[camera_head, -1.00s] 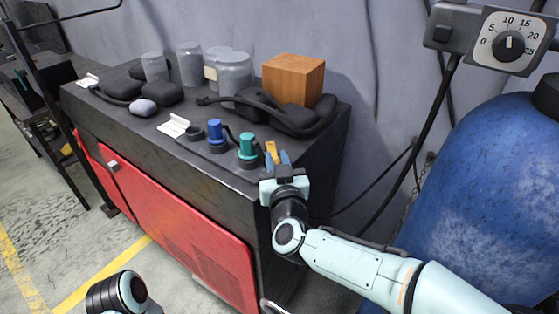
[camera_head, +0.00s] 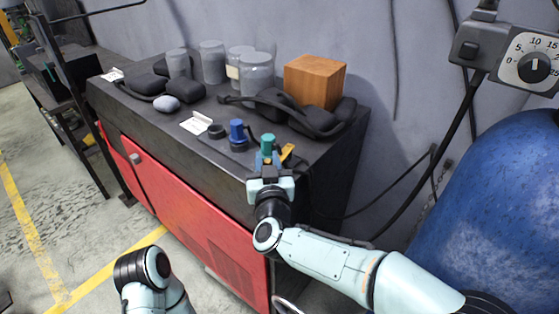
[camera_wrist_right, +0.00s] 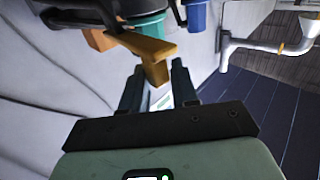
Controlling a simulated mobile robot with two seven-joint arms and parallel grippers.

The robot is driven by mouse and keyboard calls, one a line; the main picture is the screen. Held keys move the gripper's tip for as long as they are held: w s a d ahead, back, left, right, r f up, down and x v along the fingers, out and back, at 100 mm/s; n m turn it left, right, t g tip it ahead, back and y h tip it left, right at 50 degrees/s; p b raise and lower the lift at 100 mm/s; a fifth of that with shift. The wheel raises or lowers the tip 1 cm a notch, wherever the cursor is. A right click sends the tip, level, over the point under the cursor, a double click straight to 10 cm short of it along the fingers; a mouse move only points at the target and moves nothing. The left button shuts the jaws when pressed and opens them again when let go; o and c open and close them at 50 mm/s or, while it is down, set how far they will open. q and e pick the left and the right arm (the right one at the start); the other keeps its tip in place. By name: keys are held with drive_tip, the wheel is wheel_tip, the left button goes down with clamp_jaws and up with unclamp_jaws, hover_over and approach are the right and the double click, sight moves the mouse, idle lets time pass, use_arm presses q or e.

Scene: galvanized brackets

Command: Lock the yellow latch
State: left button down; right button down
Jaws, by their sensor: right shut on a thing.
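The yellow latch (camera_head: 287,152) is at the front right corner of the dark bench top, beside the teal knob (camera_head: 267,143). It slants up to the right. My right gripper (camera_head: 266,163) is at the bench's front edge, in front of the teal knob. In the right wrist view the yellow latch (camera_wrist_right: 150,48) has a tab pointing down between the fingertips of my right gripper (camera_wrist_right: 156,80). The gripper is shut on the latch; the exact contact is hard to see. My left gripper is out of view.
A blue knob (camera_head: 237,131) stands left of the teal one. A wooden block (camera_head: 313,80), a black headset and several clear jars stand farther back. A blue tank (camera_head: 500,190) is at the right. Red doors (camera_head: 190,205) are below the bench top.

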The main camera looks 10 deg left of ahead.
drive_tip(key=shift+w+a+r, duration=0.1)
drive_tip(key=shift+w+a, duration=0.4)
drive_tip(key=shift+a, duration=0.25)
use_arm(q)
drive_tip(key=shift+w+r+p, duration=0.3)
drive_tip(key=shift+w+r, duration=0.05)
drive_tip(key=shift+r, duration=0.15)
use_arm(e)
drive_tip(key=shift+r, duration=0.15)
drive_tip(key=c, duration=1)
unclamp_jaws()
drive_tip(key=shift+c, duration=0.2)
drive_tip(key=shift+w+a+f, duration=0.2)
drive_tip(key=shift+w+f, duration=0.05)
drive_tip(key=shift+w, duration=0.1)
drive_tip(key=shift+s+d, duration=0.1)
drive_tip(key=shift+s, duration=0.55)
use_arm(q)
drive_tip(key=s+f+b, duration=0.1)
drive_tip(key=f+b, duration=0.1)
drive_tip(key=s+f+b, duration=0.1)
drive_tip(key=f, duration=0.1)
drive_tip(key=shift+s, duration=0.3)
use_arm(e)
drive_tip(key=v, duration=1.2)
